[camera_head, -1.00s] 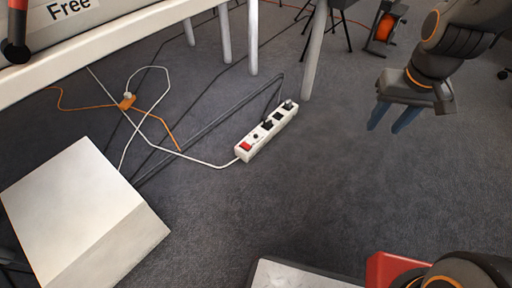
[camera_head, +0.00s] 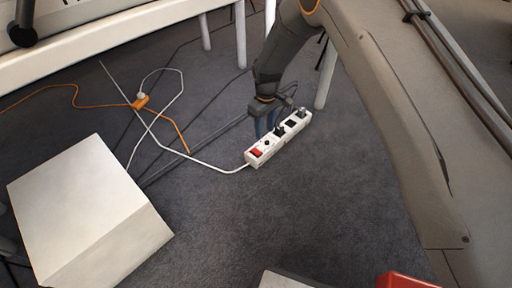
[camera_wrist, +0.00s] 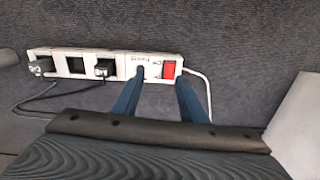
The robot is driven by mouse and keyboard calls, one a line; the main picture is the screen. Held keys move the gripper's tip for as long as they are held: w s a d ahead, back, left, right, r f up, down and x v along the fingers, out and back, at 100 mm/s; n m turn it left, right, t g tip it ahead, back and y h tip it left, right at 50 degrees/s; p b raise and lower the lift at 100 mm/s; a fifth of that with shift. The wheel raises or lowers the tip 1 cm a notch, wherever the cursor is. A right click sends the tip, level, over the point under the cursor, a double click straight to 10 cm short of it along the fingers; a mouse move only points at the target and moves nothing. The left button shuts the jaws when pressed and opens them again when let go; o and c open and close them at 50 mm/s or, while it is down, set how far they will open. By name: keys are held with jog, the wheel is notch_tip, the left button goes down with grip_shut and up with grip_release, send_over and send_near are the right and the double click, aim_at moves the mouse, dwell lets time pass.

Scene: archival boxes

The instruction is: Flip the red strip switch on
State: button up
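A white power strip (camera_head: 279,143) lies on the grey carpet, and it also shows in the wrist view (camera_wrist: 120,58). Its red switch (camera_head: 256,152) is at the end where the white cable enters; in the wrist view the switch (camera_wrist: 169,70) is bright red. Its setting is too small to tell. My gripper (camera_head: 263,130) is low over the strip, pointing down. In the wrist view its two blue fingers (camera_wrist: 160,95) are apart with nothing held between them. The right finger appears just below the red switch, the left one nearer the strip's middle. Contact cannot be told.
Black plugs (camera_wrist: 105,68) sit in the strip's sockets, with dark cables trailing. A white cable (camera_head: 205,163) and an orange connector (camera_head: 140,102) lie to the left. A white box (camera_head: 85,205) stands at lower left. Table legs (camera_head: 240,40) rise behind the strip.

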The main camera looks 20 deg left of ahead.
aim_at(256, 151)
jog(key=shift+n, duration=0.5)
jog(key=a+f+b, duration=0.1)
jog(key=f, duration=0.2)
jog(key=a+f+b, duration=0.1)
jog(key=f, duration=0.3)
jog(key=s+a+f+b, duration=0.1)
jog(key=f, duration=0.3)
jog(key=shift+s+b, duration=0.1)
jog(key=shift+b, duration=0.25)
jog(key=shift+r, duration=0.1)
